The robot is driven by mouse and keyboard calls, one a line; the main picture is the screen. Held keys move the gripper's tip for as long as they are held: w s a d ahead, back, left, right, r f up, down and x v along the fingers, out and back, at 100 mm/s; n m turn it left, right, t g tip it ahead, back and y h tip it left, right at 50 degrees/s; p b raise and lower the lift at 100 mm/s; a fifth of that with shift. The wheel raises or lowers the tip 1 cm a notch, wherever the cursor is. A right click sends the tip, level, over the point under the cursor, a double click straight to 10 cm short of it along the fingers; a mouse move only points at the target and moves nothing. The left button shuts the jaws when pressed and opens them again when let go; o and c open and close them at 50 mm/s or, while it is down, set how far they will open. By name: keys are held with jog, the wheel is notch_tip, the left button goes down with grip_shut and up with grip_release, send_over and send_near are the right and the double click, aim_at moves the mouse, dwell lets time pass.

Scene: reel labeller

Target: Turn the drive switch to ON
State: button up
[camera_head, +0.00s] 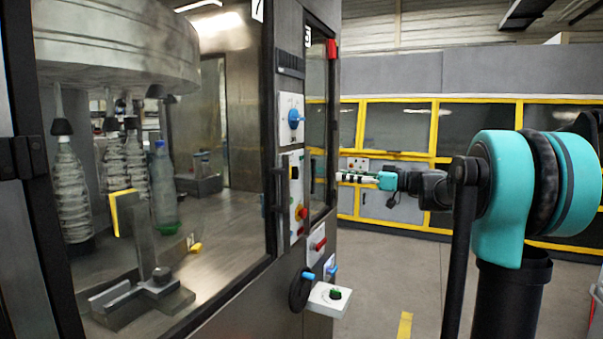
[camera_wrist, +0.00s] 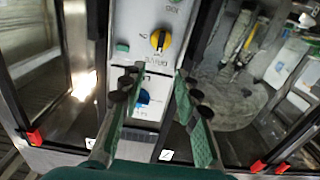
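My gripper (camera_head: 345,178) points left at the control column, a short way off it. In the wrist view its two green-padded fingers (camera_wrist: 158,82) are apart with nothing between them, and that view looks upside down. A blue rotary knob (camera_head: 295,118) is on the upper white plate. It also shows in the wrist view (camera_wrist: 142,97), seen between the fingers but beyond them.
A glass door (camera_head: 228,130) with bottles behind it is left of the column. A narrow glass door (camera_head: 318,120) is on its right. Floor at right is open.

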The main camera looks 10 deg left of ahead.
aim_at(298, 172)
jog(key=x, duration=1.5)
jog(key=shift+w+a+f, duration=0.1)
jog(key=shift+a, duration=0.2)
grip_shut()
